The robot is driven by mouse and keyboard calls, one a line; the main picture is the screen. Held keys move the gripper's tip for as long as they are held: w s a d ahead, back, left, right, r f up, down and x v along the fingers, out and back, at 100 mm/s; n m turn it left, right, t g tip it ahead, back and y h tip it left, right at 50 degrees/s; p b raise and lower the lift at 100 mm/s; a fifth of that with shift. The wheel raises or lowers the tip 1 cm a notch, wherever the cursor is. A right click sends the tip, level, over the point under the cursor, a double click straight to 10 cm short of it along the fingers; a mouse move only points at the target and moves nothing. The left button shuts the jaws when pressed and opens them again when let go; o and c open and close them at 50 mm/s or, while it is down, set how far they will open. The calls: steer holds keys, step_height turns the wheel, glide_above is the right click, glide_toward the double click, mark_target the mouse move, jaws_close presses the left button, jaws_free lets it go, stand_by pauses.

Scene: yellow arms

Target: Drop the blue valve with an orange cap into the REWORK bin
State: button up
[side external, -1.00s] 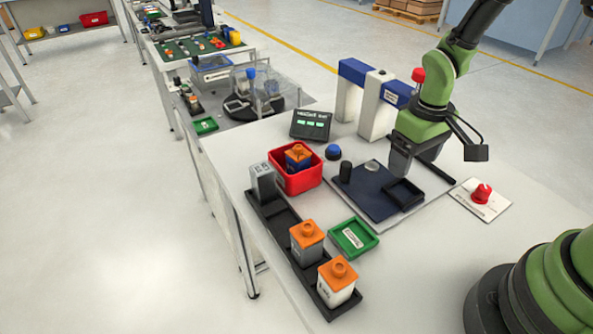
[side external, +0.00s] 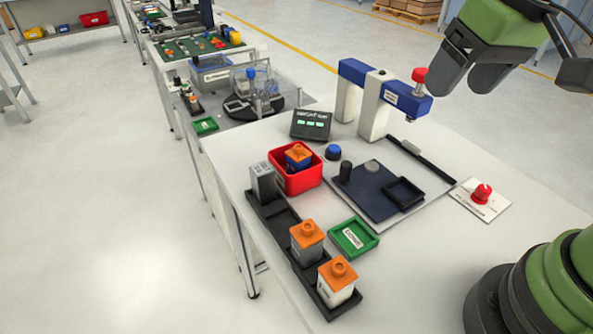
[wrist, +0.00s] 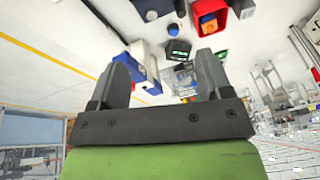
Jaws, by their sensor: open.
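The blue valve with an orange cap (side external: 298,155) sits inside the red bin (side external: 309,182) on the white table, left of the middle. The bin and the valve (wrist: 208,21) also show at the top of the wrist view. No REWORK wording is legible on the bin. My gripper (side external: 468,70) is raised at the upper right of the side view, well away from the bin and above the table. In the wrist view, its two fingers (wrist: 166,82) are apart with nothing between them.
A black tray (side external: 277,232) holds a grey part (side external: 263,182) and two orange-capped parts (side external: 306,240). A green tray (side external: 353,237) lies beside it. A blue-and-white press (side external: 380,95), a dark fixture plate (side external: 372,190), a display (side external: 311,124) and a red knob (side external: 481,193) stand around.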

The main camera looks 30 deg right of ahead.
steer(key=s+a+r+m+t, duration=0.1)
steer(key=s+r, duration=0.3)
steer(key=shift+s+a+t+y, duration=0.3)
steer(key=shift+a+t, duration=0.05)
steer(key=shift+t, duration=0.05)
steer(key=s, duration=0.1)
steer(key=s+a+r+t, duration=0.1)
steer(key=s, duration=0.1)
steer(key=s+t, duration=0.1)
steer(key=s, duration=0.1)
steer(key=shift+a+r+m+y, duration=0.2)
steer(key=shift+r+m+y, duration=0.05)
steer(key=shift+m+y, duration=0.15)
